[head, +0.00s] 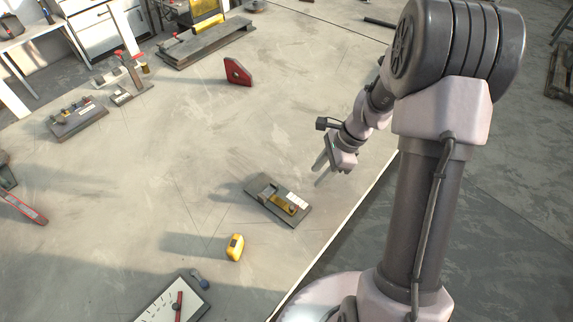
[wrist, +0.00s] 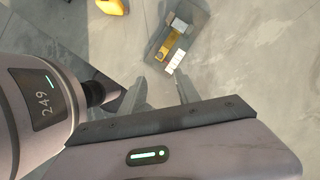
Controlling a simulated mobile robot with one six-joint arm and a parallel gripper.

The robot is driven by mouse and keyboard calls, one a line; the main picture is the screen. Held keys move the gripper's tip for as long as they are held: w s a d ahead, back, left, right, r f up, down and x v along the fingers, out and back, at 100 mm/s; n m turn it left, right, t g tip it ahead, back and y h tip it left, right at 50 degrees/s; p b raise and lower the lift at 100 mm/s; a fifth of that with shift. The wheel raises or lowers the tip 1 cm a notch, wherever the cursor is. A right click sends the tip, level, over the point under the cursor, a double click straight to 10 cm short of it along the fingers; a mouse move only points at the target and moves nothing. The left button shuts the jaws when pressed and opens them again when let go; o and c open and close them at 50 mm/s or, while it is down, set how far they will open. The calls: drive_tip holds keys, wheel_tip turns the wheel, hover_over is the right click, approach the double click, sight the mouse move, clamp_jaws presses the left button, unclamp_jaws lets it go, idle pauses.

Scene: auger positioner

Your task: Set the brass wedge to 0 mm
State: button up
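The brass wedge (head: 290,208) sits in a dark grey positioner plate (head: 263,187) on the table, with a white scale label (head: 297,199) beside it. In the wrist view the brass part (wrist: 169,46) and the plate (wrist: 193,17) show beyond the fingertips, with the white label (wrist: 175,61) nearest to them. The scale reading is too small to make out. My gripper (head: 315,178) is above the table, up and right of the plate in the head view. Its two fingers are apart and empty, also in the wrist view (wrist: 159,78).
A yellow rounded object (head: 235,247) stands left of and below the plate. A white board with a red pointer (head: 179,306) lies at the bottom edge. A red block (head: 238,72) and other fixtures stand farther back. The table's edge (head: 345,213) runs close right of the plate.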

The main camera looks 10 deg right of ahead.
sight(292, 207)
drive_tip(key=b+x, duration=0.5)
drive_tip(key=x, duration=1.3)
drive_tip(key=shift+b, duration=0.4)
clamp_jaws()
